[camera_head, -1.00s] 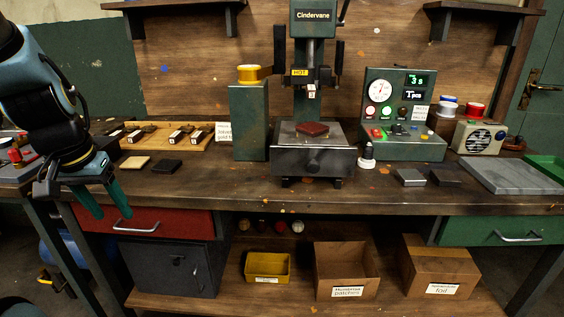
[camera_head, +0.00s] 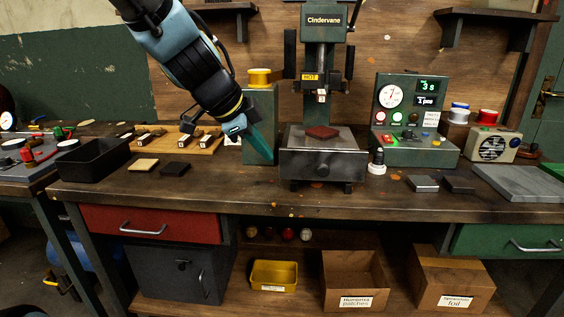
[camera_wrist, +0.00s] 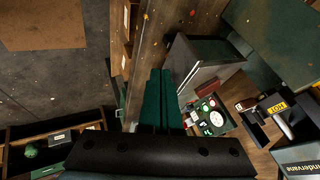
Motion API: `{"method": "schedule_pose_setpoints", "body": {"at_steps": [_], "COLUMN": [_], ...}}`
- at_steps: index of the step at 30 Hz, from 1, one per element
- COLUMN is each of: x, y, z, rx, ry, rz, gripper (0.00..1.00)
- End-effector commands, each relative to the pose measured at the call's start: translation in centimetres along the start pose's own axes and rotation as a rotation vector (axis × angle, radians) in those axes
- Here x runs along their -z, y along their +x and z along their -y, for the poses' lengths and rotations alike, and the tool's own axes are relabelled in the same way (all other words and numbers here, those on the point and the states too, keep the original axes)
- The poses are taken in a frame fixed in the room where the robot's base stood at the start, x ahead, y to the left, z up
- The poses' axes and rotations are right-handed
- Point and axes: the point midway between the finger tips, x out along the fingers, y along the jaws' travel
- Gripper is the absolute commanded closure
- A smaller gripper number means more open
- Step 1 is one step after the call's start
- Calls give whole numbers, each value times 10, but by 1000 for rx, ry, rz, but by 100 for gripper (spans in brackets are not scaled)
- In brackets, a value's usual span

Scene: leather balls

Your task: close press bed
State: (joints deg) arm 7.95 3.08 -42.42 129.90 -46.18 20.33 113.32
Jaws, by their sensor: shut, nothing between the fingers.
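The press (camera_head: 326,50), marked Cindervane, stands at the back middle of the bench. Its press bed (camera_head: 322,167) is a grey metal block with a round knob on its front, standing forward of the press column. A dark red leather piece (camera_head: 322,132) lies flat on the bed, with the press head raised above it. My gripper (camera_head: 272,158), with green fingers, is just left of the bed, in front of the green pillar, apart from the bed as far as I can tell. In the wrist view its fingers (camera_wrist: 158,72) are together and empty.
The green pillar (camera_head: 260,105) with a gold foil roll (camera_head: 260,78) stands behind my gripper. A black tray (camera_head: 95,160) is at left. The bench front before the bed is clear.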

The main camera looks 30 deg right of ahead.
Motion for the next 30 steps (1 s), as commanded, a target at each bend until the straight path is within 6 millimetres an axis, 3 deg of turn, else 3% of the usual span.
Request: {"method": "schedule_pose_setpoints", "body": {"at_steps": [17,24,30], "x": [0,1,0], "y": [83,94,101], "z": [-1,28,35], "rx": [-5,-1,0], "ry": [-5,-4,-3], "rz": [0,0,1], "gripper": [100,100,100]}}
